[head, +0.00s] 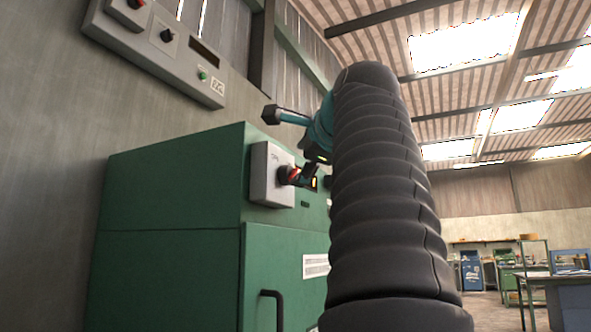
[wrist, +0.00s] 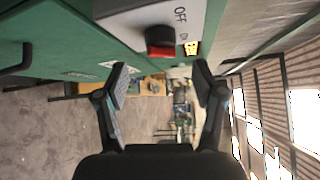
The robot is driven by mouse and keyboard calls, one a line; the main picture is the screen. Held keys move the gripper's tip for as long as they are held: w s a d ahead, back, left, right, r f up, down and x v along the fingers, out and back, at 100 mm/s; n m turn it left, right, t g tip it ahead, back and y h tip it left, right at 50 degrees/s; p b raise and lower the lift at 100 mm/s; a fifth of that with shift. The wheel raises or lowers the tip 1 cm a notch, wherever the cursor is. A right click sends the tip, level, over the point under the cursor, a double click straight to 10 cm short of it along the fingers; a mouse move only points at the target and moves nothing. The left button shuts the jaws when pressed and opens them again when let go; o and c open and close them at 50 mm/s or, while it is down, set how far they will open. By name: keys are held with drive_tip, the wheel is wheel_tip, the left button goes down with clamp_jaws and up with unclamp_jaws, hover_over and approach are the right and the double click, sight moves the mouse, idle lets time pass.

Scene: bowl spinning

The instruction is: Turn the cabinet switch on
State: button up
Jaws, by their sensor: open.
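The green cabinet (head: 170,200) stands against the wall, with a light grey switch box (head: 262,176) on its front. A red and black switch (head: 286,175) sits on the box, partly covered by my gripper (head: 304,174). A yellow-lit patch (wrist: 191,47) is beside the ON label. My gripper (wrist: 160,82) is open and empty, its two fingers apart below the knob in that picture.
A grey control panel (head: 165,48) with buttons is on the wall above the cabinet. A black door handle (head: 272,305) sticks out from the cabinet's lower front. Workbenches (head: 545,285) stand far off at the right, with open floor before them.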

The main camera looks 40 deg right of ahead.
drive_tip(key=shift+v, duration=2.95)
drive_tip(key=shift+w, duration=0.1)
